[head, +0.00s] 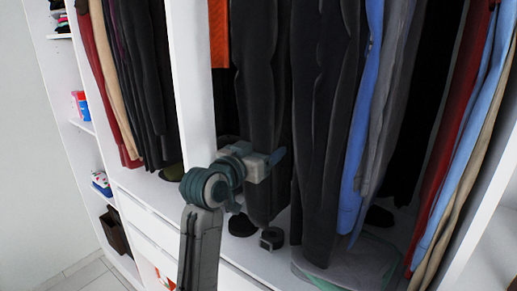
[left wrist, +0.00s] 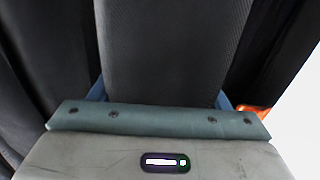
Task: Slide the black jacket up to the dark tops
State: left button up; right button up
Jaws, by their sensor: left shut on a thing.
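My left gripper (head: 268,163) is shut on a black hanging garment, which I take to be the black jacket (head: 258,80). It grips the garment low down, with the hem hanging below the fingers. In the left wrist view the dark ribbed cloth of the jacket (left wrist: 172,50) fills the space between the fingers. Dark tops (head: 325,110) hang close to its right, almost against it. More dark garments (head: 143,80) hang left of the white upright; I cannot tell which group the task means. The hanging rail is out of view. My right gripper is not in view.
An orange garment (head: 218,35) hangs left of the jacket, beside the white upright (head: 192,75). Blue (head: 366,110), grey, red and beige clothes hang farther right. Shoes (head: 242,226) and a clear box (head: 350,265) stand on the wardrobe floor below.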

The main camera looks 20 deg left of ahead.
pick_arm(q)
jog(key=shift+s+d, duration=0.1)
jog(key=shift+d, duration=0.15)
jog(key=o, duration=1.6)
jog(key=shift+d, duration=0.1)
jog(key=b+v, duration=0.4)
jog(key=v, duration=0.6)
jog(key=shift+s, duration=0.4)
